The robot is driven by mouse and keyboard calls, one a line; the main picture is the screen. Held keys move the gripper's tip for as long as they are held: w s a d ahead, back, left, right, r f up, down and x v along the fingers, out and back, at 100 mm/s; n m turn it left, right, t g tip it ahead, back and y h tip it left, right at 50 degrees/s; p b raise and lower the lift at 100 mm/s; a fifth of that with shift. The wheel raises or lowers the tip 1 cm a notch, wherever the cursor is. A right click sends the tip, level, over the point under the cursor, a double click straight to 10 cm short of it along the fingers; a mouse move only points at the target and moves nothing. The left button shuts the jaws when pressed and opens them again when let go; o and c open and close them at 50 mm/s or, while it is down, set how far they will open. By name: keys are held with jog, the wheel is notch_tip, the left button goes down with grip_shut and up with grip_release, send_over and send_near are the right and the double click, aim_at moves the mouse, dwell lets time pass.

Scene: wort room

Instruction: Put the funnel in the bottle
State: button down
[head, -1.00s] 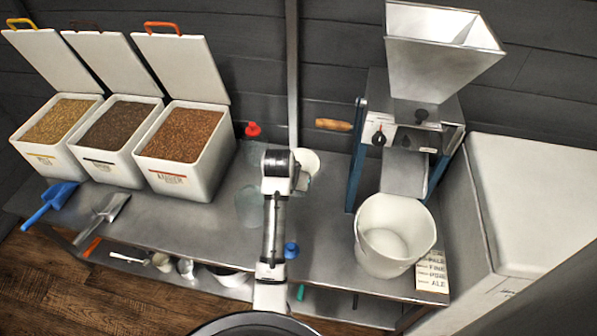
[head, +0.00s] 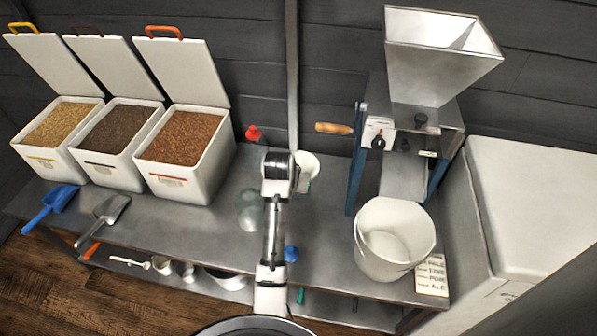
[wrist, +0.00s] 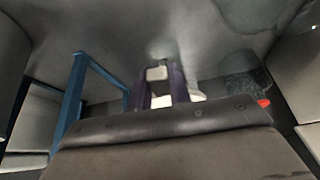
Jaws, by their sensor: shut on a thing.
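My gripper (wrist: 164,88) shows in the wrist view as two dark purple fingers shut on a pale white piece, which looks like the funnel (wrist: 157,73). In the head view my arm covers the gripper. A white round rim, likely the funnel (head: 309,165), shows just right of my wrist, above the bench; its lower part is hidden. A clear glass bottle (head: 249,213) stands on the bench, left of my arm. It seems to show at the upper right of the wrist view (wrist: 262,14). The funnel is apart from it, to its right and farther back.
A red-topped clear bottle (head: 253,134) stands behind the glass bottle. The mill (head: 430,120) with its wooden crank handle (head: 333,128) and a white bucket (head: 422,245) are on the right. Three grain bins (head: 190,185) and two scoops (head: 48,207) are on the left.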

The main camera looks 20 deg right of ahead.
jog(key=shift+r+p, duration=2.45)
jog(key=shift+r, duration=0.3)
